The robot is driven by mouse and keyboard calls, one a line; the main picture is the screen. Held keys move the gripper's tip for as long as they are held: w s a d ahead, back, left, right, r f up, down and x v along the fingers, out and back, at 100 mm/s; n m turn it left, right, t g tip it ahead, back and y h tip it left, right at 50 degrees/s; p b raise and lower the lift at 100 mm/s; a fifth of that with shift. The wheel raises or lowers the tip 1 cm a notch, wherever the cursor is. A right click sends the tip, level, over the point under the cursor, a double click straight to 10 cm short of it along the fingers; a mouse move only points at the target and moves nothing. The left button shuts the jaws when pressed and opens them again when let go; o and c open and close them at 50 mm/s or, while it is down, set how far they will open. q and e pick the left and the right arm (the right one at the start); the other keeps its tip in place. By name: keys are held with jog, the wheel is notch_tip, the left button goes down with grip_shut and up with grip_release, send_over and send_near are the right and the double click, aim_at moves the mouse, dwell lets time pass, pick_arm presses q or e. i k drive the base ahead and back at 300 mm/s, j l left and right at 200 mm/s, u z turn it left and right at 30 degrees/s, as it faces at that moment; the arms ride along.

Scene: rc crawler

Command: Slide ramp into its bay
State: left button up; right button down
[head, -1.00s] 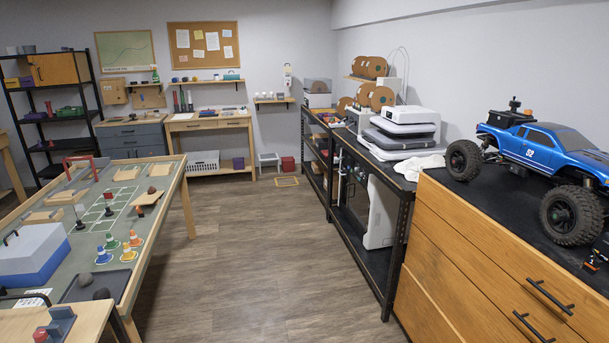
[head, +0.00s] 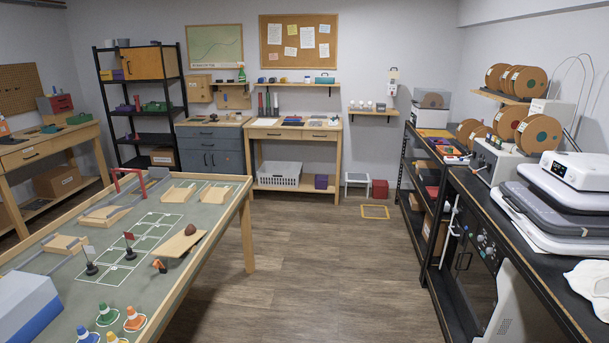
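A low course table (head: 207,247) with a grey-green top stands at the left. A tilted wooden board (head: 184,241) with a brown rock (head: 190,229) on it lies near its right edge. Other wooden ramp-like pieces sit on the top, such as one at the back (head: 179,194) and one at the left (head: 63,244). I cannot tell which is the task's ramp. White outlined rectangles (head: 145,236) are marked in the middle of the table; whether one is the bay is unclear. Neither of my grippers is in view.
Traffic cones (head: 135,318) and two small flags (head: 129,245) stand on the table, with a blue-and-white box (head: 25,308) at its left. A red arch (head: 128,179) is at the back. Open wooden floor (head: 320,275) lies between the table and the black shelf unit (head: 440,262).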

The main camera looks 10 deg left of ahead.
aim_at(211, 195)
jog(key=i+u, duration=0.1)
jog(key=i, duration=0.35)
jog(key=i+l+u, duration=0.15)
jog(key=i, duration=0.35)
jog(key=i+u, duration=0.1)
jog(key=i, duration=0.35)
jog(key=i+l+u, duration=0.15)
jog(key=i, duration=0.3)
jog(key=i+l+u, duration=0.1)
jog(key=i+u, duration=0.2)
jog(key=u, duration=0.15)
jog(key=i+l+u, duration=0.2)
jog(key=u, duration=0.25)
jog(key=i+l+u, duration=0.3)
jog(key=u, duration=0.15)
jog(key=i+l+u, duration=0.15)
jog(key=l+u, duration=0.3)
jog(key=i+l+u, duration=0.15)
jog(key=l+u, duration=0.3)
jog(key=j, duration=0.05)
